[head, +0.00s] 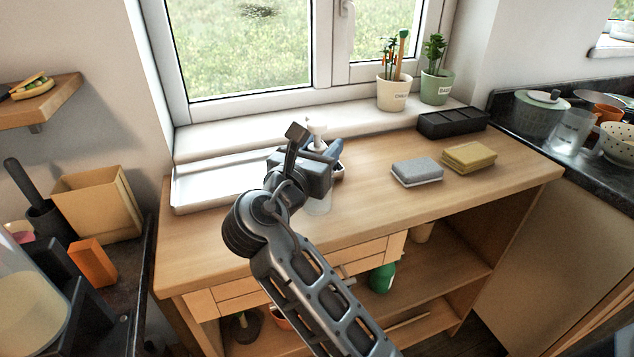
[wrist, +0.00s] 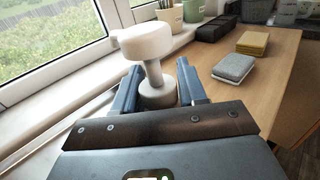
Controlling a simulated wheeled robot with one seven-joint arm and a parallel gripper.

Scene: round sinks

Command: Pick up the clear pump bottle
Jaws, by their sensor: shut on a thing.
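The clear pump bottle (head: 318,206) stands upright at the left part of the wooden counter, in front of the window sill. Its white pump head (wrist: 146,41) and collar fill the middle of the wrist view. My gripper (head: 333,156) is shut on the bottle near its neck, with one blue-grey finger on each side in the wrist view (wrist: 158,88). My wrist and the gripper hide most of the bottle's body in the head view. I cannot tell whether its base touches the counter.
A grey sponge (head: 417,171) and a yellow sponge (head: 469,157) lie to the right on the counter (head: 380,218). A black tray (head: 452,122) and two plant pots (head: 393,94) are behind them. The window (head: 245,50) is close behind my gripper.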

